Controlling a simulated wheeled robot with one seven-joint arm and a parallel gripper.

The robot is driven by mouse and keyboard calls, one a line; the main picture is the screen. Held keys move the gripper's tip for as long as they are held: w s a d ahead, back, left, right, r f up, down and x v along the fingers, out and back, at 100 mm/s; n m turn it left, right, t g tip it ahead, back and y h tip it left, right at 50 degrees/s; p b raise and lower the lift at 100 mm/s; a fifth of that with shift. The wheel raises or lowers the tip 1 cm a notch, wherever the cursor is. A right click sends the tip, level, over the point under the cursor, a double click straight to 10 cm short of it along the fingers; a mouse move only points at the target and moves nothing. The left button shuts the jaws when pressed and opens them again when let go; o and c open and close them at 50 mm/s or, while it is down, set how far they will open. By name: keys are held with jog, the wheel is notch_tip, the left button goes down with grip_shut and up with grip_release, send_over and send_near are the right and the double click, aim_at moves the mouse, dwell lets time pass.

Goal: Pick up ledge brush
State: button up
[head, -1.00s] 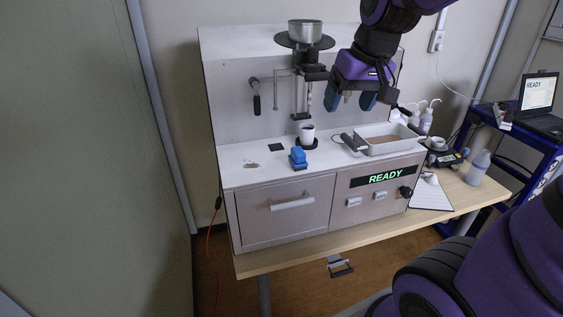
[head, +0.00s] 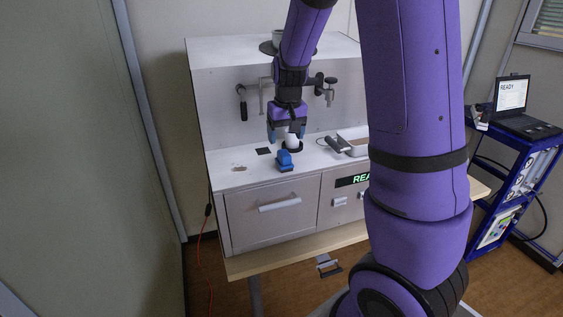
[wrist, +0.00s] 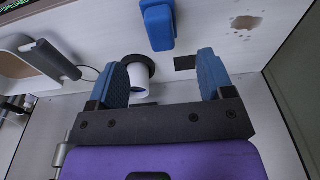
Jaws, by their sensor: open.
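The ledge brush appears to be the blue block-like piece (head: 284,161) on the white ledge of the analyser, near its front edge. In the wrist view the blue brush (wrist: 158,26) lies beyond my fingertips, roughly between their lines. My gripper (head: 287,134) is open and empty, pointing down above the ledge, behind the brush and close to the white cup (head: 291,141). In the wrist view my gripper (wrist: 162,62) has both blue fingers spread wide, apart from the brush. The bristles cannot be made out.
The cup (wrist: 138,87) stands at a black ring (wrist: 141,64), near the left finger. A dark-handled tool (head: 336,145) and a soil tray (head: 354,151) lie to the right. A brown soil patch (wrist: 246,22) and a dark square (wrist: 185,63) are on the ledge. A drawer (head: 270,206) is below.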

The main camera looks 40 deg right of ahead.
aim_at(284, 152)
jog(key=shift+w+d+f, duration=0.1)
jog(key=shift+w+f, duration=0.05)
jog(key=shift+f, duration=1.25)
jog(key=shift+w+a+f, duration=0.1)
jog(key=shift+w+f, duration=0.05)
jog(key=shift+f, duration=1.3)
jog(key=shift+w+d+f, duration=0.1)
jog(key=shift+w+f, duration=0.05)
jog(key=shift+f, duration=1.25)
jog(key=c, duration=1.3)
jog(key=shift+r, duration=0.1)
